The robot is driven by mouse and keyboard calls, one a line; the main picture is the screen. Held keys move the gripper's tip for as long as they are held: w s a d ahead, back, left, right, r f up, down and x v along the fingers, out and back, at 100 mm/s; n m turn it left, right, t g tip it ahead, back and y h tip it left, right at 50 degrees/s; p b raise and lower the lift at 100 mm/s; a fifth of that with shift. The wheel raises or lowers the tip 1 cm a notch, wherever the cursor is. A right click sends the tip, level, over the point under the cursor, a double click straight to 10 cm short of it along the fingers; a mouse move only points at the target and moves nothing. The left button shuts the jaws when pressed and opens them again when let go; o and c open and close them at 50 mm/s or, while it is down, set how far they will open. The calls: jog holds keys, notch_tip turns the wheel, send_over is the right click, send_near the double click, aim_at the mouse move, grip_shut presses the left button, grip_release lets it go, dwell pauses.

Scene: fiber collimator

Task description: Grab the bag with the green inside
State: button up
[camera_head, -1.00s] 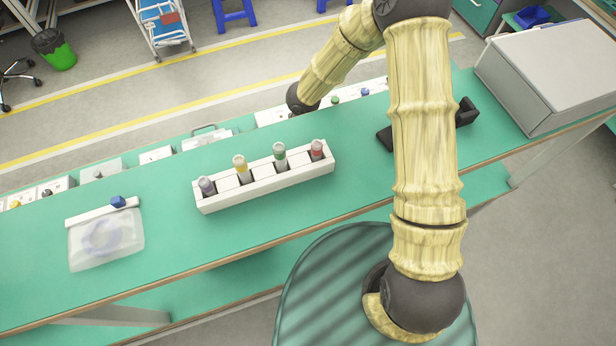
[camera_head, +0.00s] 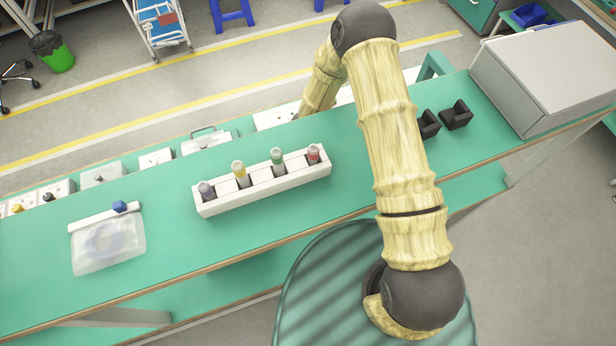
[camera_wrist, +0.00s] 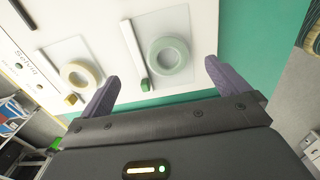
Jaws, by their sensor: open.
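In the wrist view, a clear flat bag with a green ring inside (camera_wrist: 168,56) lies on a white panel, with a white strip (camera_wrist: 131,48) and a green clip (camera_wrist: 145,85) along one side. My gripper (camera_wrist: 160,72) is open, with its two dark fingers apart on either side of the bag's near end in the picture. Nothing is between them that I can see held; the gap to the bag cannot be told. A similar bag with a yellow ring (camera_wrist: 78,74) lies to its left. In the head view, my gripper and the green bag are hidden.
In the head view, a clear bag with a bluish ring (camera_head: 107,245) lies on the green bench at left. A white rack (camera_head: 262,183) with several capped vials stands mid-bench. Black blocks (camera_head: 456,115) and a large grey box (camera_head: 545,70) are at right.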

jog(key=f, duration=0.1)
jog(key=f+p, duration=0.1)
jog(key=f, duration=0.2)
jog(key=shift+s+a, duration=0.15)
jog(key=shift+s, duration=0.2)
jog(key=shift+w+f, duration=0.1)
jog(key=shift+f, duration=0.45)
jog(key=c, duration=0.8)
jog(key=shift+r, duration=0.15)
notch_tip(320, 180, up, 10)
jog(key=shift+f+b, duration=0.1)
jog(key=shift+b, duration=0.4)
